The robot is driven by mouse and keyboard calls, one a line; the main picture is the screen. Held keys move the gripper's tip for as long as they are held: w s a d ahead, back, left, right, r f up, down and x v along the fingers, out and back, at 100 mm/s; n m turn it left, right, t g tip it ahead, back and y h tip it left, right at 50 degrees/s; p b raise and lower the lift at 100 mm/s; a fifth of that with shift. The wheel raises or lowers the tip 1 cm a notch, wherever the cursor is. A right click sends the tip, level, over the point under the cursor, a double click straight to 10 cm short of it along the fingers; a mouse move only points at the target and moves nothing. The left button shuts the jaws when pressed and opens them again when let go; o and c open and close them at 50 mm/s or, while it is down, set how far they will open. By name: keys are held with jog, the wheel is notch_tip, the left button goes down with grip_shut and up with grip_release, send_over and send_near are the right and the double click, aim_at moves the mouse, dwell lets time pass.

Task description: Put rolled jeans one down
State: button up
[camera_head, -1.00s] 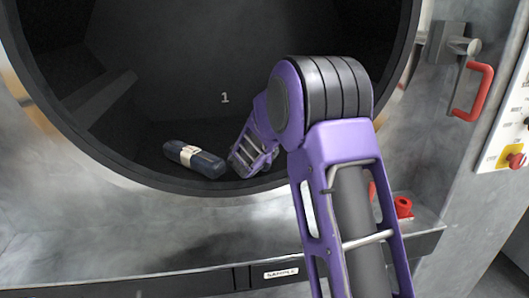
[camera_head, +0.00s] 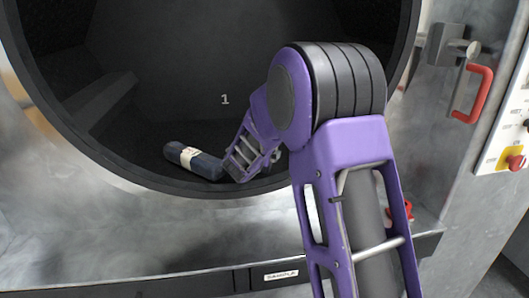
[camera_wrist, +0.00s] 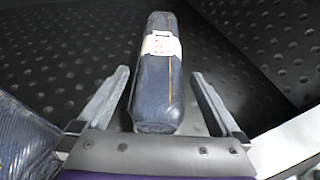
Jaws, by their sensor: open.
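The rolled jeans, a dark blue roll with a pale paper band (camera_head: 188,156), lie on the drum floor near its front rim. In the wrist view the roll (camera_wrist: 157,95) lies lengthwise between the two grey fingers of my gripper (camera_wrist: 160,74). The fingers are open, with a gap visible on each side of the roll. In the head view my gripper (camera_head: 236,172) is low in the drum at the roll's right end; its fingers are hard to make out there. A dark, ribbed denim-like thing (camera_wrist: 22,140) shows at the wrist view's lower left, mostly cut off.
The dark drum (camera_head: 165,60) is marked with a "1" and is otherwise largely empty. Its round metal rim (camera_head: 130,183) curves close below my gripper. A red door handle (camera_head: 480,95) and a control panel (camera_head: 510,125) with a red button are on the right.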

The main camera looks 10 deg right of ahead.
jog(key=v, duration=0.8)
jog(key=shift+s+a+r, duration=0.1)
jog(key=shift+s+a, duration=0.05)
jog(key=shift+s, duration=0.1)
